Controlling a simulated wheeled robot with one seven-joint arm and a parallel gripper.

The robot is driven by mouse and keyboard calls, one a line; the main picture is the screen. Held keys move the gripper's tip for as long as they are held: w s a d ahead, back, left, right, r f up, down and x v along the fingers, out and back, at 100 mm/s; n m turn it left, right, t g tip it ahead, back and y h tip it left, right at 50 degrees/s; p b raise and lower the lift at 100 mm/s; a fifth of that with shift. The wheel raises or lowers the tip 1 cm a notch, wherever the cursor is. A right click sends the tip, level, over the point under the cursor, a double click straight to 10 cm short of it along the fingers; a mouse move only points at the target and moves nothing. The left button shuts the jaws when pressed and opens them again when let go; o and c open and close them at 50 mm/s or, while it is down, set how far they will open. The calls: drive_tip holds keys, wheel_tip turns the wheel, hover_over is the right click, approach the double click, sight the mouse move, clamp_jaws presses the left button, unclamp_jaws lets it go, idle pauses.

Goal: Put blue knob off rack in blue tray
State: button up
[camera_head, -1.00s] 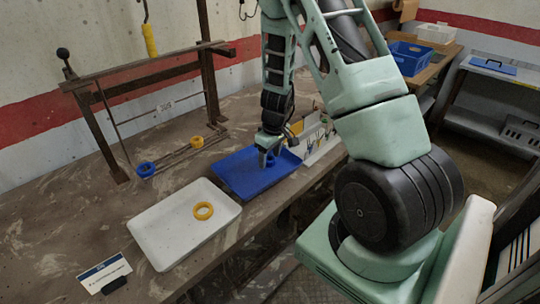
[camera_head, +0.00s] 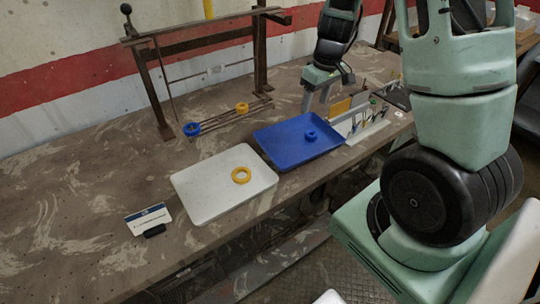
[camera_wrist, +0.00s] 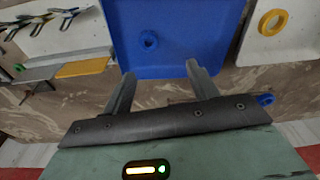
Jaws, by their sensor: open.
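A small blue knob (camera_head: 310,135) lies in the blue tray (camera_head: 276,153), right of its middle; the wrist view shows it too (camera_wrist: 149,39). My gripper (camera_head: 317,101) is raised behind the tray, apart from the knob. In the wrist view its two fingers (camera_wrist: 158,82) are spread with nothing between them. A blue ring-shaped knob (camera_head: 191,129) and a yellow one (camera_head: 242,108) are at the low rods of the rack (camera_head: 165,104). A yellow ring (camera_head: 241,175) lies in the white tray (camera_head: 205,203).
A small sign card (camera_head: 147,218) stands left of the white tray. A holder with small tools (camera_head: 368,128) stands right of the blue tray. The rack's upright posts rise behind the trays. The left part of the bench is clear.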

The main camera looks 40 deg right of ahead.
drive_tip(key=s+a+r+n+y, duration=0.1)
drive_tip(key=a+r, duration=0.1)
drive_tip(key=a, duration=0.8)
drive_tip(key=s+a+r+n, duration=0.2)
drive_tip(key=a+r, duration=0.1)
drive_tip(key=a, duration=0.8)
drive_tip(key=s+a+r+n+g, duration=0.1)
drive_tip(key=s+a+r+n, duration=0.2)
drive_tip(key=s+a, duration=1.1)
drive_tip(key=s, duration=0.3)
drive_tip(key=shift+s+r+n+h, duration=0.2)
drive_tip(key=shift+s+n+h, duration=0.15)
drive_tip(key=shift+n+h, duration=0.05)
